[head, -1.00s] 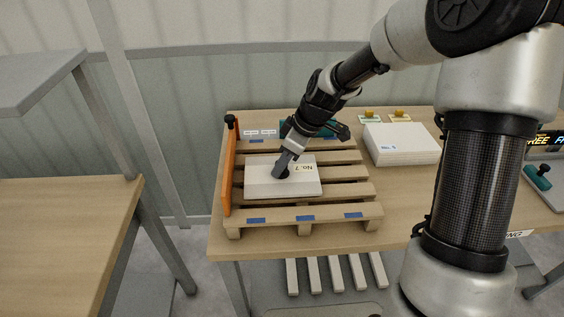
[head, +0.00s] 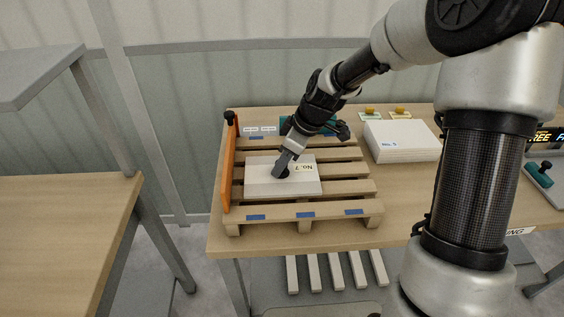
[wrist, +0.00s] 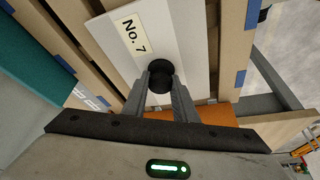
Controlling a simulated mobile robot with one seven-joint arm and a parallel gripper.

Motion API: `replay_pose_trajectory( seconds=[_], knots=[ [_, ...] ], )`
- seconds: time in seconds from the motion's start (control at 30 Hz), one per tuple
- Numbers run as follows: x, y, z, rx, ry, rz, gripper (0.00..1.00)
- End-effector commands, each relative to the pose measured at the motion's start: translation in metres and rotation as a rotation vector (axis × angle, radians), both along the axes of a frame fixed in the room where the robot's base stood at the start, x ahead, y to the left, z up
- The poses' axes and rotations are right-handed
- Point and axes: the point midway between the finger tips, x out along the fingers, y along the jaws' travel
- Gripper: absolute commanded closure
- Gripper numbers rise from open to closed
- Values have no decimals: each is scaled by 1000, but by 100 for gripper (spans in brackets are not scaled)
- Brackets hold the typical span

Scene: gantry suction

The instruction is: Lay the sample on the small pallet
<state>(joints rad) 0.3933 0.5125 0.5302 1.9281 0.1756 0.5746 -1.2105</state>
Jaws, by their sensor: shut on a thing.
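The sample is a flat white board labelled "No. 7" (head: 255,179) with a black round knob on top. It lies flat on, or just over, the slats at the left middle of the small wooden pallet (head: 325,214); I cannot tell if it touches them. My gripper (head: 281,172) is over the board, its fingers shut on the black knob. In the wrist view the two grey fingers (wrist: 160,88) sit on either side of the knob, and the white board (wrist: 185,35) spreads out beyond them.
An orange upright panel (head: 230,165) stands along the pallet's left edge. A stack of white boards (head: 402,148) lies right of the pallet. A teal item (head: 292,126) is behind my gripper. Yellow-knobbed pieces (head: 370,113) sit at the back. The pallet's right slats are bare.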

Motion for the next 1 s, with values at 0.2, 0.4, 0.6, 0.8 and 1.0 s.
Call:
replay_pose_trajectory(
  seconds=[0.2,0.4,0.6,0.8,1.0],
  knots=[
    [0,0,0,0,-1,0,53],
    [0,0,0,0,1,0,53],
    [-2,-7,16,-1,-3,-3,53],
    [-9,-23,59,-3,-6,-5,53],
    [-17,-40,104,-2,-5,-5,53]
  ],
)
